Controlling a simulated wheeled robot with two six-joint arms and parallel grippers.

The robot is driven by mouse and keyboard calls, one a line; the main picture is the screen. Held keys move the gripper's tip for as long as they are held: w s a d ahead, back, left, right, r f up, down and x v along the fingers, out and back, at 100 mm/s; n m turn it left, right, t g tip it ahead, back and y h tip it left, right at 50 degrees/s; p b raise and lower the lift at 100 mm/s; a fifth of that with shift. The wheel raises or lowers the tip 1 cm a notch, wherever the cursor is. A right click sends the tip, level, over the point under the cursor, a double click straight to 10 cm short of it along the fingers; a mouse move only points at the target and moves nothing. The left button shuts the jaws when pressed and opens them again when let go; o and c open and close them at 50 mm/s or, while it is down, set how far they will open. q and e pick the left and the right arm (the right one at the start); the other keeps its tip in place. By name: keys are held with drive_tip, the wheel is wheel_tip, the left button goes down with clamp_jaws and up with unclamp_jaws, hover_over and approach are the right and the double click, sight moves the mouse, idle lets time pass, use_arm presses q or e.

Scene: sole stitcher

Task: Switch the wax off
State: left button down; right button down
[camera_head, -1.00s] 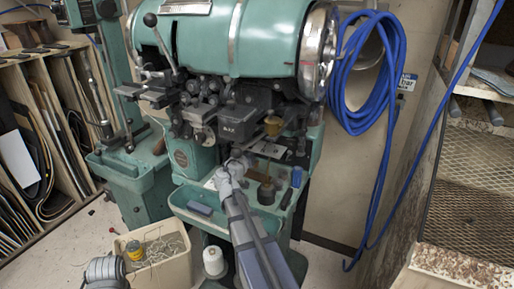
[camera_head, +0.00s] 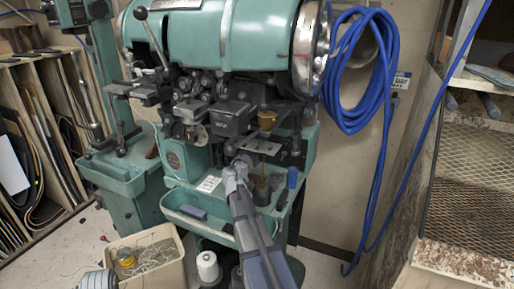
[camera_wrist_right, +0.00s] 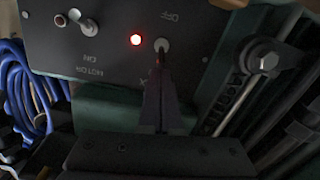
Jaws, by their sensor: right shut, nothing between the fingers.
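A dark switch panel (camera_wrist_right: 100,60) fills the upper part of the right wrist view, with its lettering upside down. A toggle switch (camera_wrist_right: 162,46) sits near "OFF" lettering and a partly hidden label ending in X. A red lamp (camera_wrist_right: 136,40) beside it is lit. My right gripper (camera_wrist_right: 160,72) is shut and empty, its fingertips right at this toggle; I cannot tell whether they touch.
A second toggle (camera_wrist_right: 75,19) sits by the MOTOR ON lettering. The green stitching machine (camera_head: 230,40) stands above a green tray (camera_head: 195,222). A blue hose (camera_head: 375,100) hangs at right. A bin (camera_head: 150,262) and white spool (camera_head: 207,266) stand low in front.

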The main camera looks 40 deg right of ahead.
drive_tip(key=shift+s+a+f+b, duration=0.1)
drive_tip(key=shift+a+f+b, duration=0.05)
drive_tip(key=shift+f+b, duration=0.3)
drive_tip(key=shift+s+a+f+b, duration=0.1)
drive_tip(key=shift+a+f+b, duration=0.05)
drive_tip(key=shift+f+b, duration=0.25)
drive_tip(key=shift+r, duration=0.15)
wheel_tip(320, 180, up, 5)
drive_tip(key=w+p, duration=0.1)
drive_tip(key=p, duration=0.4)
drive_tip(key=s+a+f+b, duration=0.3)
drive_tip(key=s+a, duration=0.2)
drive_tip(key=a, duration=0.3)
drive_tip(key=shift+a+f, duration=0.2)
